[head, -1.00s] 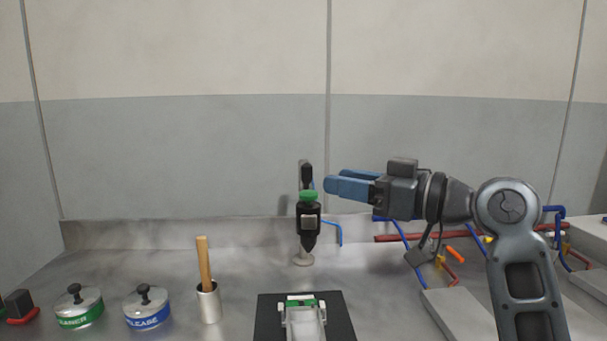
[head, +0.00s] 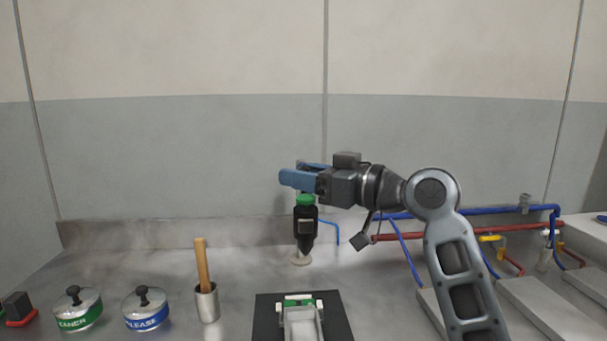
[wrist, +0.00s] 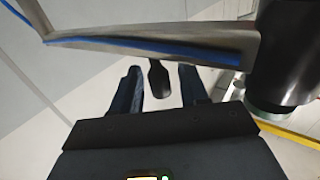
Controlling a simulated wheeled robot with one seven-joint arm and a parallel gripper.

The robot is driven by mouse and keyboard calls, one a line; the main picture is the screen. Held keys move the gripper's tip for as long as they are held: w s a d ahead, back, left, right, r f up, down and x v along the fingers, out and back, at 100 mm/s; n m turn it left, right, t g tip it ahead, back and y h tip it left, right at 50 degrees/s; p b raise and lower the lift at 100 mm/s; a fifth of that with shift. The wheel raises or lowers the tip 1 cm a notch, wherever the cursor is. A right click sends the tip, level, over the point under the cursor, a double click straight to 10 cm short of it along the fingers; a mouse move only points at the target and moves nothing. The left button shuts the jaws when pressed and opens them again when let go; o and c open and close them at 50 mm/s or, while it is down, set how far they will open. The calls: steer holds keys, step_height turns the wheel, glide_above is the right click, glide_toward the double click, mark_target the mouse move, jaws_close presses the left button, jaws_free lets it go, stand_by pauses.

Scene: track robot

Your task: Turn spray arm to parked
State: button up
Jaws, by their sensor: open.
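The spray unit (head: 305,226) stands upright near the back wall, a black body with a green collar and a tapered lower end over a small pale disc. My gripper (head: 292,173) is open at its top, its blue fingers pointing left and hiding the upper part. In the wrist view a grey bar with a blue line (wrist: 150,46), apparently the spray arm, crosses above the fingers toward a black cylinder (wrist: 285,55). A dark rounded handle (wrist: 160,82) shows between the two open fingers (wrist: 161,72); I cannot tell whether either touches it.
A black plate with a metal holder (head: 264,318) is at front centre. A cup with a wooden handle (head: 207,303) and two lidded tins, green (head: 78,308) and blue (head: 146,308), stand left. Red and blue pipes (head: 470,212) run along the right. The counter's left back is clear.

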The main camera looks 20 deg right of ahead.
steer(key=shift+c, duration=0.4)
jaws_close()
steer(key=shift+a, duration=0.15)
